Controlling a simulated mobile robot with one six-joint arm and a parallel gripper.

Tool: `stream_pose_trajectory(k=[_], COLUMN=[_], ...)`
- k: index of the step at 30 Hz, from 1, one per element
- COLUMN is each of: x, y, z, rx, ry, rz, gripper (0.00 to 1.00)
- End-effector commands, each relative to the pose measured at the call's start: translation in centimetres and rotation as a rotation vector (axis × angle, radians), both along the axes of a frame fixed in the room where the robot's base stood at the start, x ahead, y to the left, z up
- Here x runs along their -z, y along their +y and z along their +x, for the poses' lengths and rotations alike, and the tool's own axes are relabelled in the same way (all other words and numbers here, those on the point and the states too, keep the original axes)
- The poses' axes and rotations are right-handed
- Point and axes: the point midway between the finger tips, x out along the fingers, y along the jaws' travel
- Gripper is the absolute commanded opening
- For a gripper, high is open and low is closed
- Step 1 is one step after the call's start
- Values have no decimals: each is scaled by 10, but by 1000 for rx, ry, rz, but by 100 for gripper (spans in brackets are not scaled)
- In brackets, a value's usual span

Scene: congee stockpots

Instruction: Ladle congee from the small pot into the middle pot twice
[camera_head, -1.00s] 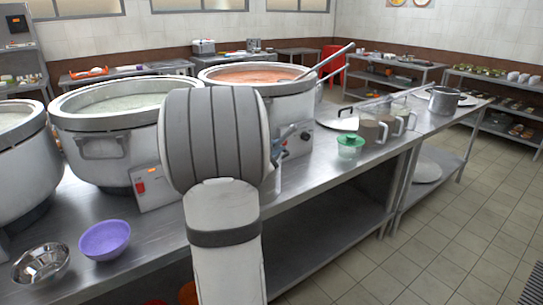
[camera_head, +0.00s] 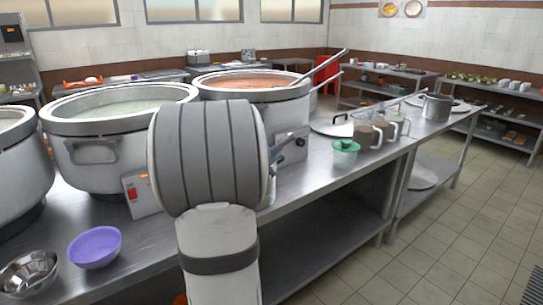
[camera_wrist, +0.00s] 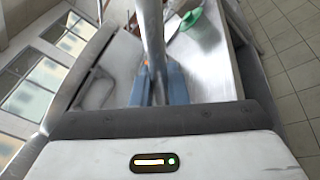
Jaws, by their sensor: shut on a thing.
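A big steel pot (camera_head: 68,145) with pale congee stands at the left of the counter. Another big pot (camera_head: 282,112) behind and to its right holds an orange-red food, with a long metal handle (camera_head: 325,66) leaning out over its rim. Part of a third big pot (camera_head: 22,165) shows at the left edge. A much smaller steel pot (camera_head: 435,109) stands far right; its contents are hidden. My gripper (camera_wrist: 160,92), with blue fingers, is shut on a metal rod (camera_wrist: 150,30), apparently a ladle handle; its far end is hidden. In the head view my arm mostly hides the gripper.
A green-lidded container (camera_head: 345,153) and clear jugs (camera_head: 367,134) stand on the counter (camera_head: 325,182) right of my arm. A purple bowl (camera_head: 94,248) and a steel bowl (camera_head: 28,272) sit at the front left. Tiled floor (camera_head: 440,235) is open at the right.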

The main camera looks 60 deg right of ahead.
Motion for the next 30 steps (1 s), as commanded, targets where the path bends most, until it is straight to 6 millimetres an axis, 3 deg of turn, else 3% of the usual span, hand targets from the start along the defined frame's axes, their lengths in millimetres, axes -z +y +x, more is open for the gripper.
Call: stream_pose_trajectory(k=[30], x=[-97], y=[0], z=[0], rx=[0], ry=[-3], rz=[-3], gripper=[0])
